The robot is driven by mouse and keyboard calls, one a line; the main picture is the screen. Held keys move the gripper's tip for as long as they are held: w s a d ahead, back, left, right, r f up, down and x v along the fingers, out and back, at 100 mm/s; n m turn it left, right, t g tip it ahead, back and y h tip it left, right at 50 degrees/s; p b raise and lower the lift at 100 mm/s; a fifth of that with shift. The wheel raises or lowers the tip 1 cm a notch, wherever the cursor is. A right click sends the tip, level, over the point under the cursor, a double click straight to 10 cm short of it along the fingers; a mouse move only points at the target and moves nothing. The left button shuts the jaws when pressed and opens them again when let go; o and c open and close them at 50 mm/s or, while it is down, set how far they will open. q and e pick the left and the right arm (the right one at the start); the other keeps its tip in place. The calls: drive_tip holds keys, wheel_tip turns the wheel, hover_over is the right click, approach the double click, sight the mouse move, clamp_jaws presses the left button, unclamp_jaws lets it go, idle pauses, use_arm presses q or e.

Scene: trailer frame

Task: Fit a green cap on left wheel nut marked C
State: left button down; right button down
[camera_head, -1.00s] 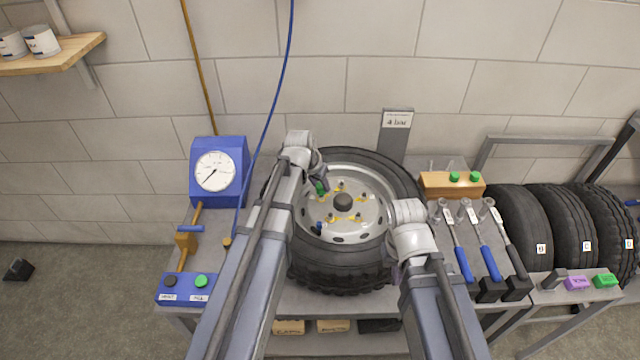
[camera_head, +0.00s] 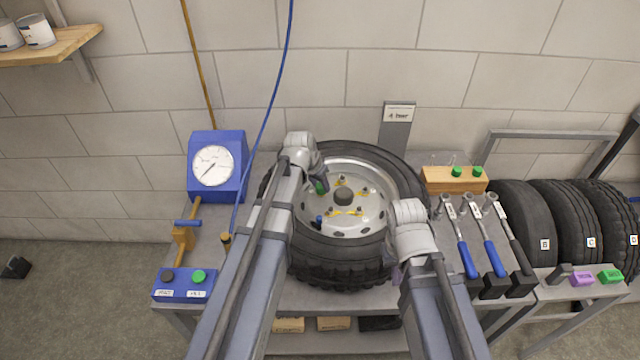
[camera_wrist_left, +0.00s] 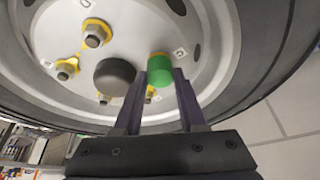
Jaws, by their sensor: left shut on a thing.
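The green cap (camera_wrist_left: 160,68) is between the fingertips of my left gripper (camera_wrist_left: 161,80), which is shut on it. The cap also shows in the head view (camera_head: 320,187), at the left part of the wheel (camera_head: 372,198). A yellow piece with a nut (camera_wrist_left: 150,92) shows beside the cap in the wrist view; I cannot tell whether the cap touches a nut. A small marking (camera_wrist_left: 180,53) is printed next to the cap, too small to read surely. My right gripper (camera_head: 397,274) is mostly hidden by its own arm, at the wheel's lower right.
The dark hub (camera_wrist_left: 115,75) stands beside the cap. A blue piece (camera_head: 319,221) is on the wheel. A wooden block (camera_head: 452,181) holds green caps. Wrenches (camera_head: 466,258) lie right of the wheel, and a blue gauge (camera_head: 214,165) stands left.

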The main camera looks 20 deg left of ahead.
use_arm(q)
drive_tip(key=shift+f, duration=0.3)
unclamp_jaws()
idle(0.6)
drive_tip(key=shift+d, duration=0.15)
drive_tip(key=shift+c, duration=0.4)
drive_tip(key=shift+o, duration=0.4)
wheel_tip(320, 180, up, 2)
drive_tip(key=shift+r+p, duration=0.2)
drive_tip(key=shift+p, duration=0.85)
drive_tip(key=shift+d+r+p, duration=0.1)
drive_tip(key=shift+r+p, duration=0.5)
drive_tip(key=shift+r, duration=0.05)
drive_tip(key=shift+r+p, duration=0.6)
drive_tip(key=shift+p, duration=0.05)
drive_tip(key=r+p, duration=0.3)
drive_tip(key=shift+a+r, duration=0.15)
drive_tip(key=shift+a, duration=0.1)
